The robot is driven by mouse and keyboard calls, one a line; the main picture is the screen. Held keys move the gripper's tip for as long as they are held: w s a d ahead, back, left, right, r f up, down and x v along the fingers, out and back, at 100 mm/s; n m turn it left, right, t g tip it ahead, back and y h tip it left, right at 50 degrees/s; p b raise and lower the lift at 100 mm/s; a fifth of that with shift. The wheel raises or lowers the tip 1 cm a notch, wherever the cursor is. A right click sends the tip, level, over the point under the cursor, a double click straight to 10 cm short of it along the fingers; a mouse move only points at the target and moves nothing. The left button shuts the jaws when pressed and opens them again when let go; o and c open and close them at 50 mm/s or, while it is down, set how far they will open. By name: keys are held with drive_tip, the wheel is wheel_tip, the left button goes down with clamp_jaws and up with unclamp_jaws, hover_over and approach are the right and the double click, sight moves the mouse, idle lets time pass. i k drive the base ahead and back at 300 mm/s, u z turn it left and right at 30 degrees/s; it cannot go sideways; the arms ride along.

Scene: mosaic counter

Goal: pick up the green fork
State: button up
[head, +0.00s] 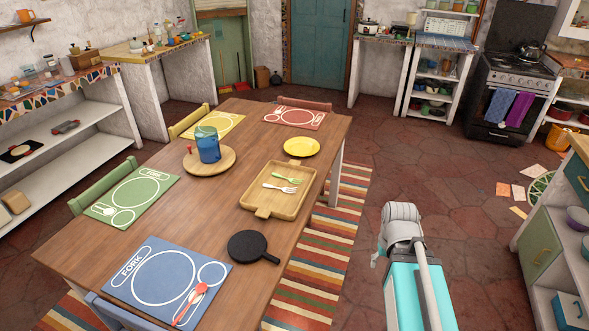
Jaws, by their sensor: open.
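A fork with a green handle (288,178) lies in a wooden tray (258,202) on the dining table, in the head view. A second, pale fork (279,188) lies just in front of it in the same tray, close beside it. My arm shows at the lower right, off the table's right side and well apart from the tray. My gripper cannot be made out in this view.
Floor between table and right-hand shelves is mostly open.

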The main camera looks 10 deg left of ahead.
sight(274, 174)
drive_tip(key=u, duration=0.2)
drive_tip(key=i, duration=1.05)
drive_tip(key=u, duration=0.6)
